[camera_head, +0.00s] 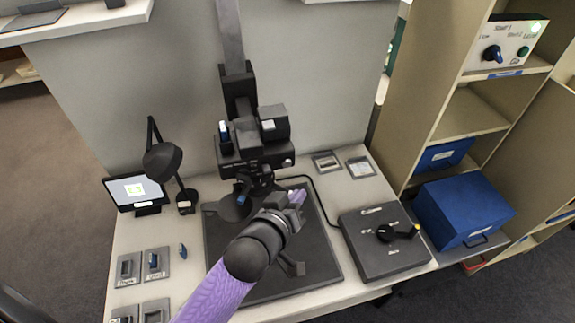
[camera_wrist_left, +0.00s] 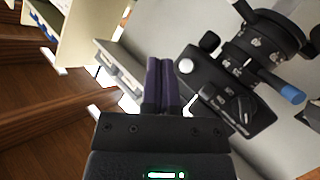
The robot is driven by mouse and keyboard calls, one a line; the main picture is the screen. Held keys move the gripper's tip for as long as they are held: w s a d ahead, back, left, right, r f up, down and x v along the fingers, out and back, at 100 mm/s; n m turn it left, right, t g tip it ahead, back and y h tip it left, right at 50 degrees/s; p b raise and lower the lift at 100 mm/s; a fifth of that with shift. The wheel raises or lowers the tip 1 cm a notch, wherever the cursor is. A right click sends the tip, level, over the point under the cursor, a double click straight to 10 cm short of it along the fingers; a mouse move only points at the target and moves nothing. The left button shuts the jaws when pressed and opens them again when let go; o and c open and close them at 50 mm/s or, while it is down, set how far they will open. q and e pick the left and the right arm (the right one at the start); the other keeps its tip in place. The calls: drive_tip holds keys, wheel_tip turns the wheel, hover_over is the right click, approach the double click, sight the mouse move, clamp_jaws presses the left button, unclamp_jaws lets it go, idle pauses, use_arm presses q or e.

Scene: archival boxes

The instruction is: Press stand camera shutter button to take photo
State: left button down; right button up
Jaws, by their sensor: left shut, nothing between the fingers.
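The stand camera (camera_head: 255,155) is a black body on an upright column above a dark baseboard (camera_head: 318,245). In the left wrist view its body (camera_wrist_left: 235,108) is at the right, with dials, a lens with a blue-tipped knob and a round silver button (camera_wrist_left: 186,66) on its near corner. A small silver button (camera_head: 288,162) also shows in the head view. My left gripper (camera_head: 298,197) is shut and empty, below and slightly right of the camera body. In the left wrist view its purple fingers (camera_wrist_left: 160,84) lie together, just left of the silver button, apparently apart from it.
A small monitor (camera_head: 139,190) and a black lamp (camera_head: 163,162) stand at the left. A dark control box (camera_head: 362,255) with a black lever is at the right. A blue box (camera_head: 460,208) sits on the shelf beyond. Small framed items lie around the baseboard.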

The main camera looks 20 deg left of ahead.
sight(287, 163)
use_arm(q)
drive_tip(key=w+a, duration=0.2)
drive_tip(key=w, duration=0.1)
drive_tip(key=w+a, duration=0.1)
drive_tip(key=shift+w+b, duration=0.15)
drive_tip(key=shift+b, duration=0.15)
idle(0.6)
idle(1.2)
drive_tip(key=shift+w+a, duration=0.2)
drive_tip(key=shift+w, duration=0.15)
